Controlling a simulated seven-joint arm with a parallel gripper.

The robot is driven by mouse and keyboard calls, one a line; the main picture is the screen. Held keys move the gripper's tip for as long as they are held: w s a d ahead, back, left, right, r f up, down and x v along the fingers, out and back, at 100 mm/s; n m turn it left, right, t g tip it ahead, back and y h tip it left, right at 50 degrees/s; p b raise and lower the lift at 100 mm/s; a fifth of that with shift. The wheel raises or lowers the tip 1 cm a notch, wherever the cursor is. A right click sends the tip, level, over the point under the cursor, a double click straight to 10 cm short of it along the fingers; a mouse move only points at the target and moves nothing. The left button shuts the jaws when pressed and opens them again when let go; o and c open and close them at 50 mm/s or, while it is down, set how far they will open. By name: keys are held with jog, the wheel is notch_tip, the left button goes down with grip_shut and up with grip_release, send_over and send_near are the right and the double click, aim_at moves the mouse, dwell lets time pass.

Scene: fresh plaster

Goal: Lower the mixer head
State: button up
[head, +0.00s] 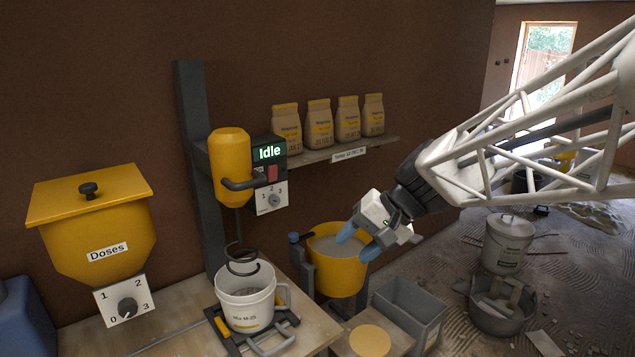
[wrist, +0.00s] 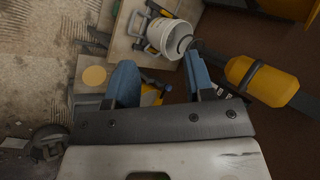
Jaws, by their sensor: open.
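The yellow mixer head (head: 230,165) is mounted on a dark upright post (head: 190,150). A dark curved handle (head: 245,183) sticks out from its lower part. Its shaft and coiled whisk (head: 242,262) hang down, with the whisk's lower part at the mouth of a white bucket (head: 248,305). My gripper (head: 355,242) is open and empty, in front of the yellow tub, right of the mixer head and apart from it. In the wrist view, the mixer head (wrist: 262,80) and the white bucket (wrist: 168,37) lie beyond my blue fingers (wrist: 160,84).
A control box (head: 270,178) reading "Idle" has a red switch and a dial. A yellow tub (head: 338,270) of grey mix, a grey bin (head: 410,310) and a yellow "Doses" hopper (head: 95,215) stand nearby. Several bags (head: 318,125) line the shelf (head: 345,150).

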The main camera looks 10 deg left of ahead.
aim_at(258, 183)
jog(key=w+a+r+m+y, duration=0.1)
jog(key=w+a+y, duration=0.7)
jog(key=w+a, duration=1.1)
jog(key=w, duration=0.4)
jog(key=shift+w+r, duration=0.15)
jog(key=shift+r, duration=0.1)
jog(key=shift+a, duration=0.15)
jog(key=shift+a+f, duration=0.2)
jog(key=shift+a, duration=1.05)
jog(key=shift+a+f, duration=0.15)
jog(key=shift+a, duration=1.1)
jog(key=shift+a+f, duration=0.2)
jog(key=shift+a, duration=1.05)
grip_shut()
